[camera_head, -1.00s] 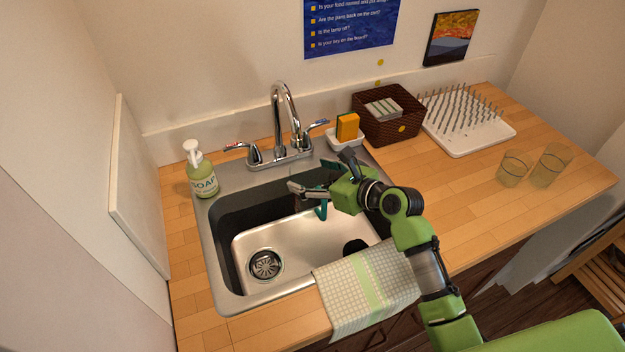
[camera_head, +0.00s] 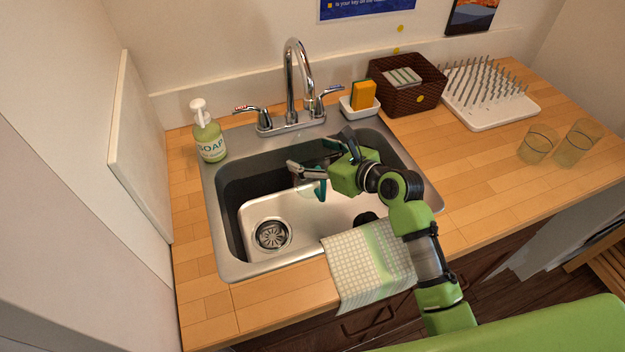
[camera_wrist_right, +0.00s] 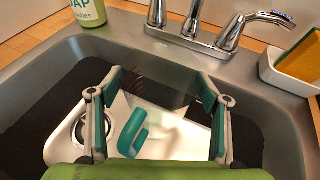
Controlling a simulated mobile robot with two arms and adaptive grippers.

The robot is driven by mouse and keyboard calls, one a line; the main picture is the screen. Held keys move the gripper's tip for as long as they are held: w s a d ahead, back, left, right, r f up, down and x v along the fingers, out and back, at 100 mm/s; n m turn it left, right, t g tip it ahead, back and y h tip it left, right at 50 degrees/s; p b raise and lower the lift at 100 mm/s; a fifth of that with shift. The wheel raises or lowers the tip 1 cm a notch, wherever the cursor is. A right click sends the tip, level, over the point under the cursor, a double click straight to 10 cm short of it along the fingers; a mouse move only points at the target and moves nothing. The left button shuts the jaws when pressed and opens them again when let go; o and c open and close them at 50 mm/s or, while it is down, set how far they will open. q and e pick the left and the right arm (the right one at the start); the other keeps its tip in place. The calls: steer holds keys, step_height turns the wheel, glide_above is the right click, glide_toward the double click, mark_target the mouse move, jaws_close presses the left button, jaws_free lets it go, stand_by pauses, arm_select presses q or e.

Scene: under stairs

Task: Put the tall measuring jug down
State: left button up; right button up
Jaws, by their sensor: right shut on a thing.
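The tall measuring jug is clear, with a teal handle (camera_head: 321,189) and faint red marks. My right gripper (camera_head: 318,160) is shut on it and holds it over the sink basin (camera_head: 330,215). In the right wrist view the clear jug body (camera_wrist_right: 165,88) sits between the two finger pads of the gripper (camera_wrist_right: 160,88), its teal handle (camera_wrist_right: 131,135) towards the camera. The jug's base is hard to make out, and I cannot tell whether it touches the sink floor. My left gripper is not in view.
The tap (camera_head: 291,85) stands behind the basin, with a soap bottle (camera_head: 209,137) at left. A sponge holder (camera_head: 361,106), basket (camera_head: 406,83), drying rack (camera_head: 490,100) and two glasses (camera_head: 537,145) are to the right. A cloth (camera_head: 368,265) hangs over the front edge.

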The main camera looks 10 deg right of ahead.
steer(key=shift+f, duration=2.9)
steer(key=shift+f+b, duration=0.15)
steer(key=shift+b, duration=0.15)
steer(key=o, duration=1.6)
steer(key=v, duration=1.2)
